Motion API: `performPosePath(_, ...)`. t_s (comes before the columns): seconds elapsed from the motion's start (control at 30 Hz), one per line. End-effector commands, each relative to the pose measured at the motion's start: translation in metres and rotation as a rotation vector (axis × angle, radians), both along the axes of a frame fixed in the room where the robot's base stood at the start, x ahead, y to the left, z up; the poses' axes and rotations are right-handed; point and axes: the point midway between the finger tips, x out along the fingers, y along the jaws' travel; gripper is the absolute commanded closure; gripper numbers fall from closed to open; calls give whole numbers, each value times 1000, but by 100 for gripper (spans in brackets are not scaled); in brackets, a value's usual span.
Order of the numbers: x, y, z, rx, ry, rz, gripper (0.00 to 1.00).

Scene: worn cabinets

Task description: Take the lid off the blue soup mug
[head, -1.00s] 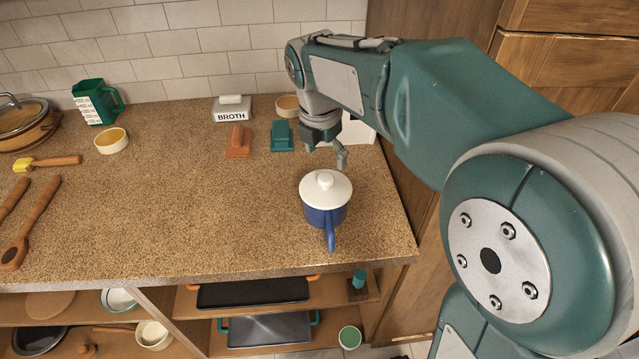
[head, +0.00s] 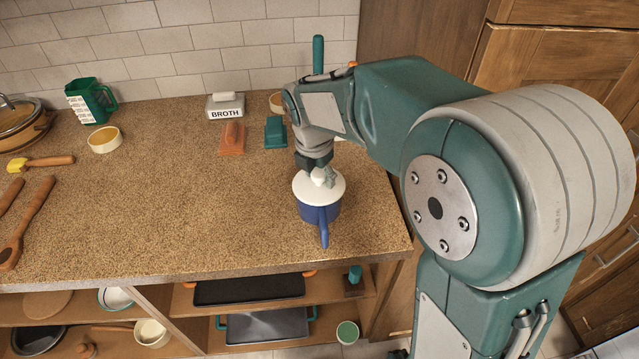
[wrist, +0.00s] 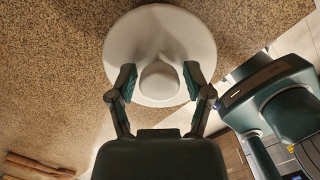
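The blue soup mug (head: 312,212) stands upright on the speckled counter near its front right, with its handle toward the front edge. Its white lid (head: 303,186) with a round knob sits on top. In the wrist view the lid (wrist: 122,42) covers the mug, and the knob (wrist: 160,80) lies between the fingertips. My gripper (head: 322,178) is down at the lid. In the wrist view my gripper (wrist: 160,82) is open, one finger on each side of the knob, with small gaps visible.
The counter (head: 170,200) left of the mug is clear.

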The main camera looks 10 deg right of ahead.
Motion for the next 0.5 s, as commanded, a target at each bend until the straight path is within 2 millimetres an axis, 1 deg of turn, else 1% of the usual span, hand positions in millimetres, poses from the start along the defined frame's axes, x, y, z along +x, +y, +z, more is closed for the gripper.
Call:
performPosePath(0.03,0,1,0,0,0,1,80)
performPosePath(0.07,0,1,0,0,0,1,93)
performPosePath(0.1,0,1,0,-1,1,1,100)
performPosePath(0.4,0,1,-1,-1,2,1,100)
performPosePath(0.5,0,1,2,0,2,1,100)
